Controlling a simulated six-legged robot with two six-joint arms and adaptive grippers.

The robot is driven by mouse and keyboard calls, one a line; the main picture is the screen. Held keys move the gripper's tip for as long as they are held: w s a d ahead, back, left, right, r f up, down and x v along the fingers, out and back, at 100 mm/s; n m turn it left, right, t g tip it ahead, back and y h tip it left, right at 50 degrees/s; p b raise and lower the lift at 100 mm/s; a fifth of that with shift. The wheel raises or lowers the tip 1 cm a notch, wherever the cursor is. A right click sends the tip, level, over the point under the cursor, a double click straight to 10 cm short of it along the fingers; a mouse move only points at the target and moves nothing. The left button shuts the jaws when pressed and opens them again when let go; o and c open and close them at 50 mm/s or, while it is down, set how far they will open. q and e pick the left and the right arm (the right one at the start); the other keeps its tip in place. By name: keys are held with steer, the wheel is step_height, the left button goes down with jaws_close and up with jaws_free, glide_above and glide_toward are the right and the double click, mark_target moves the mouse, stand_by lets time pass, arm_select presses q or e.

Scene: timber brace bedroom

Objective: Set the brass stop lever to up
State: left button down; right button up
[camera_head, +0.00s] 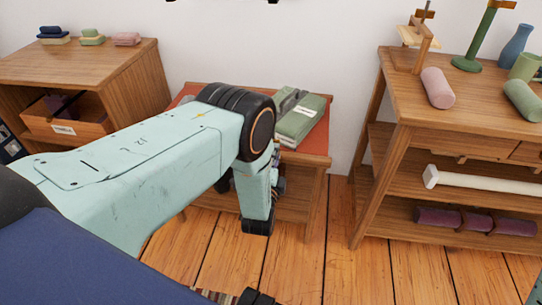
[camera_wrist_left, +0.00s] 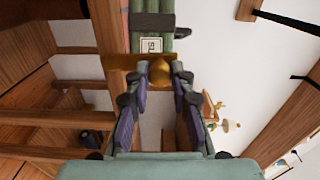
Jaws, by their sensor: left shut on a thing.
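The brass stop lever (camera_wrist_left: 160,73) shows in the left wrist view as a brass-coloured piece between the fingertips of my left gripper (camera_wrist_left: 160,80). The gripper is shut on it, its two fingers on either side. Just beyond is a green device (camera_wrist_left: 137,35) with a white label. In the head view, the green device (camera_head: 303,121) lies on the red top of a small wooden table. My left arm reaches to this table from the left, and its wrist hides the lever and most of the gripper there.
The small table (camera_head: 318,162) stands against the white wall. A wooden cabinet (camera_head: 130,72) with folded cloths is on the left. A shelf unit (camera_head: 400,160) with bolsters, a vase and a green stand is on the right.

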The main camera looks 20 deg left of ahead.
arm_select(q)
steer(key=shift+d+f+m, duration=0.1)
steer(key=shift+d+m, duration=0.2)
steer(key=shift+m, duration=0.2)
steer(key=c, duration=1.1)
jaws_free()
steer(key=shift+c, duration=0.2)
steer(key=v, duration=1.2)
steer(key=shift+a, duration=0.1)
